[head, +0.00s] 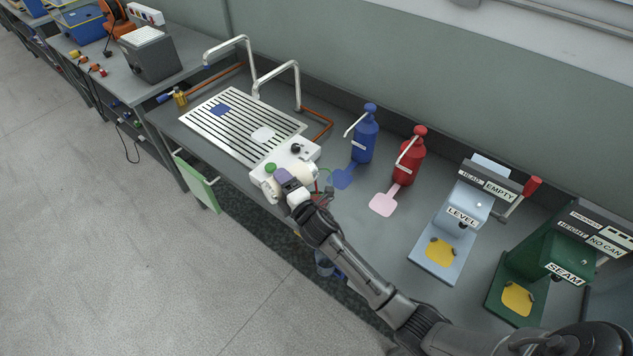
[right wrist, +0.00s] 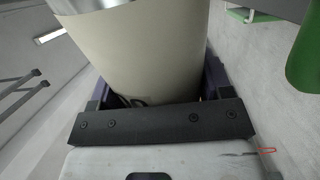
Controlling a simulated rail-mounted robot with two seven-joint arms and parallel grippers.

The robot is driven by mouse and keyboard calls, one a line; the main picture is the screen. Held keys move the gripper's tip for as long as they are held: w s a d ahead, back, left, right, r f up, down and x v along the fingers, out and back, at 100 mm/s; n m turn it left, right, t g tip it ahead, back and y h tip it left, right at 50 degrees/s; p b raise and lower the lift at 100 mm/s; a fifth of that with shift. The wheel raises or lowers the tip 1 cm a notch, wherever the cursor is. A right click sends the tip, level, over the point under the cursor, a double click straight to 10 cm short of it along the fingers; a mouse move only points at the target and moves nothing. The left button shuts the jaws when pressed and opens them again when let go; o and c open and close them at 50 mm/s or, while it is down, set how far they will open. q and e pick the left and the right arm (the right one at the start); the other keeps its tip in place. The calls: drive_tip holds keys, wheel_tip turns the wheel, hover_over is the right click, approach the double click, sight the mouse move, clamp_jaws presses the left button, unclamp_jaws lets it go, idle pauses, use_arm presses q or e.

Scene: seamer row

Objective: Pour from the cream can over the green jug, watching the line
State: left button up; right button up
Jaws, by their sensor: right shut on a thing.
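The cream can (right wrist: 145,50) fills the upper middle of the right wrist view, with a bright metal rim at its far end. In the head view its cream side (head: 308,178) shows beside my right gripper (head: 287,183). My right gripper is shut on the can, in front of the white box at the bench's front edge. The can looks tilted, but I cannot tell how far. A rounded green thing (right wrist: 304,55) is at the right of the wrist view; I cannot tell whether it is the green jug. No jug shows clearly in the head view. My left gripper is not in view.
A slotted metal drain tray (head: 222,133) lies left of the white box (head: 302,150). A green flap (head: 197,181) hangs at the bench front.

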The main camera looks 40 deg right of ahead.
drive_tip(key=shift+w+r, duration=0.1)
drive_tip(key=shift+w, duration=0.05)
idle(0.3)
drive_tip(key=shift+d+m, duration=0.1)
drive_tip(key=shift+m, duration=0.2)
idle(0.3)
drive_tip(key=shift+m, duration=0.3)
drive_tip(key=shift+d, duration=0.1)
